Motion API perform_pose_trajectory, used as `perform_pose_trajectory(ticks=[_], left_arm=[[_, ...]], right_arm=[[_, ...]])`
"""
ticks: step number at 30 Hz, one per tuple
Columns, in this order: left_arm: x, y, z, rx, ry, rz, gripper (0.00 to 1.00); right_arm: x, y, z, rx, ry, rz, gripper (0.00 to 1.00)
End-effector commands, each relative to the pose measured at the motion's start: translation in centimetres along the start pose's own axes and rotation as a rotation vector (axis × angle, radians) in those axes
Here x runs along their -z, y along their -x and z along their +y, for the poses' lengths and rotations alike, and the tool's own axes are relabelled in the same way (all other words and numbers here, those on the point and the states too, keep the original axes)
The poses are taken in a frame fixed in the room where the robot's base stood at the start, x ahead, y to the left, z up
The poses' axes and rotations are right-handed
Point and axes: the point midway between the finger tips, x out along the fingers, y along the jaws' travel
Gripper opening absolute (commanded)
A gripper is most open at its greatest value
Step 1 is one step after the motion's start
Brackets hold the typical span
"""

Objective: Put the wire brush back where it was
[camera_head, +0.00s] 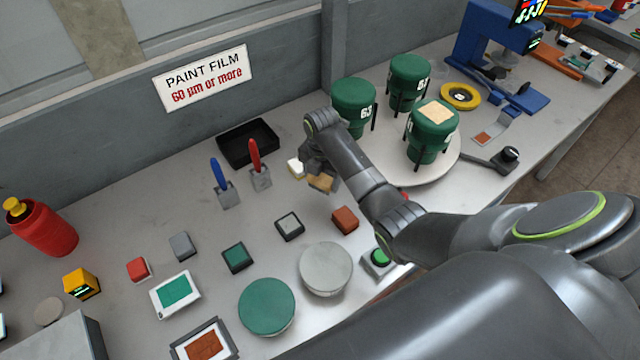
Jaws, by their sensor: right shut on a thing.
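My right gripper (314,168) is low over the bench, left of the round turntable. It is shut on a tan, wood-coloured piece (322,183), which seems to be the wire brush. The fingers and arm hide most of it, and I cannot see bristles or tell whether it touches the bench. A small white block (295,168) sits just left of the gripper. My left gripper is not in view.
A black tray (221,149) lies at the wall, behind red-handled (255,160) and blue-handled (220,180) scrapers. Green cylinders (352,97) stand on the pale turntable (448,160). Small blocks, a green disc (267,306) and a grey disc (326,268) lie in front.

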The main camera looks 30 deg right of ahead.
Motion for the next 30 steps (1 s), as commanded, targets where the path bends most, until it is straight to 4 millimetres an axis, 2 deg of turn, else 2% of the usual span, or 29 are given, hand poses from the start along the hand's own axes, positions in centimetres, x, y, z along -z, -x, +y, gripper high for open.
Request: perform_pose_trajectory(ticks=[2, 5, 12, 14, 26, 27, 30], left_arm=[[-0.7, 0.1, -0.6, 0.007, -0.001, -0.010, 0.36], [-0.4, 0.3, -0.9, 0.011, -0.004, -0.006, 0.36], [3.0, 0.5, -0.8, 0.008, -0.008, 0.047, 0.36], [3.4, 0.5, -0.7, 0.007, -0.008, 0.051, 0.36], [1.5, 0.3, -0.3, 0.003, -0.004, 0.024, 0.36], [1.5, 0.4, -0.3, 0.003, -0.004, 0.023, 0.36], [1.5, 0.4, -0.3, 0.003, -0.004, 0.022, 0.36]], right_arm=[[0.0, -0.5, 0.0, 0.000, 0.000, 0.000, 0.42], [0.0, -1.3, 0.0, 0.001, 0.000, 0.000, 0.42], [0.0, -4.3, 0.1, 0.001, -0.001, 0.000, 0.42], [0.0, -4.6, 0.1, 0.000, -0.001, 0.000, 0.42], [0.0, -5.2, 0.1, -0.001, -0.001, -0.001, 0.42], [0.0, -5.1, 0.1, -0.001, -0.001, -0.001, 0.72], [0.0, -5.1, 0.1, -0.001, -0.001, -0.001, 0.85]])
